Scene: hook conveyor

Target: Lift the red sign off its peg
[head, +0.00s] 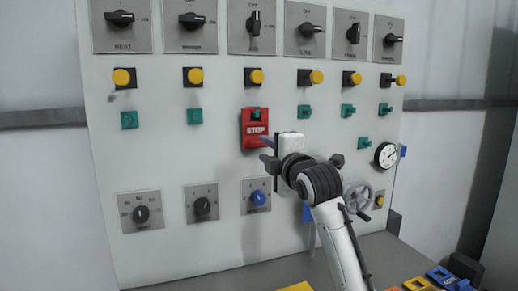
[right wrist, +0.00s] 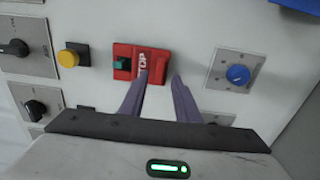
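The red sign (head: 254,138) hangs on the white panel (head: 160,80), with white lettering on its lower part. A green peg (head: 254,115) shows through the opening at its top. The sign also shows in the right wrist view (right wrist: 157,62), turned sideways. My right gripper (head: 268,154) is at the sign's lower right in the head view. In the right wrist view its fingers (right wrist: 160,76) are apart with nothing held between them. One fingertip overlaps the lettered end of the sign; I cannot tell whether it touches. My left gripper is not in view.
Rotary switches (head: 190,20), yellow buttons (head: 193,76) and green pegs (head: 194,116) stick out around the sign. A blue knob (head: 258,198) sits below it. A gauge (head: 386,155) and handwheel (head: 358,196) are at the right. Yellow and blue items (head: 440,277) lie at the lower right.

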